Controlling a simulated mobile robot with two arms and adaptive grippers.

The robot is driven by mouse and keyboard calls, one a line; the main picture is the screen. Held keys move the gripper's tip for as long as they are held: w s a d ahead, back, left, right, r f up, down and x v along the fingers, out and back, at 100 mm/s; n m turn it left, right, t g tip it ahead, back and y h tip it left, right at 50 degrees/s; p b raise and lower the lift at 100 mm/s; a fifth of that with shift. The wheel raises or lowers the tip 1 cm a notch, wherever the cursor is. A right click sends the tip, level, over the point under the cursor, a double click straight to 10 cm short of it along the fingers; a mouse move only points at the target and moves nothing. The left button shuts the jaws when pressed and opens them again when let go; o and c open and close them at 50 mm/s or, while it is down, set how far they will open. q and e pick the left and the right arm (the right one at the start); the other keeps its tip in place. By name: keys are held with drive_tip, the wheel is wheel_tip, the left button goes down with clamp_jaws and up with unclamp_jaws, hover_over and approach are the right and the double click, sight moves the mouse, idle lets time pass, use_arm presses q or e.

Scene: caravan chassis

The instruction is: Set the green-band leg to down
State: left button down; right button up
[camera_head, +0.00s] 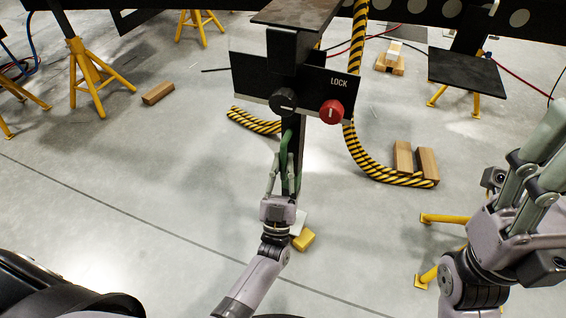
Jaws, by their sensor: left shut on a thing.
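A dark leg (300,150) hangs down below a black panel (300,83). A dark green part (291,143), apparently the green band, shows on it. My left gripper (285,165) reaches up from below and is shut on the leg at the green part; its fingers hide some of it. The panel carries a black knob (283,101) and a red knob (331,112) under the word LOCK. My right gripper (540,160) is at the right edge, away from the leg. Its fingertips are cut off or unclear, so its opening cannot be told.
Yellow stands (88,80) stand at the back left. A yellow-black striped hose (362,150) curves past the panel's right side. The floor at left is mostly clear.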

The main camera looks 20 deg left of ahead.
sight(285, 144)
use_arm(q)
drive_tip(key=shift+s+d+f, duration=0.1)
drive_tip(key=shift+d+f, duration=0.1)
drive_tip(key=shift+d, duration=0.15)
drive_tip(key=c, duration=1.6)
unclamp_jaws()
drive_tip(key=shift+r, duration=0.1)
drive_tip(key=shift+a, duration=0.1)
drive_tip(key=shift+r, duration=0.1)
drive_tip(key=shift+r, duration=0.45)
wheel_tip(285, 144, up, 9)
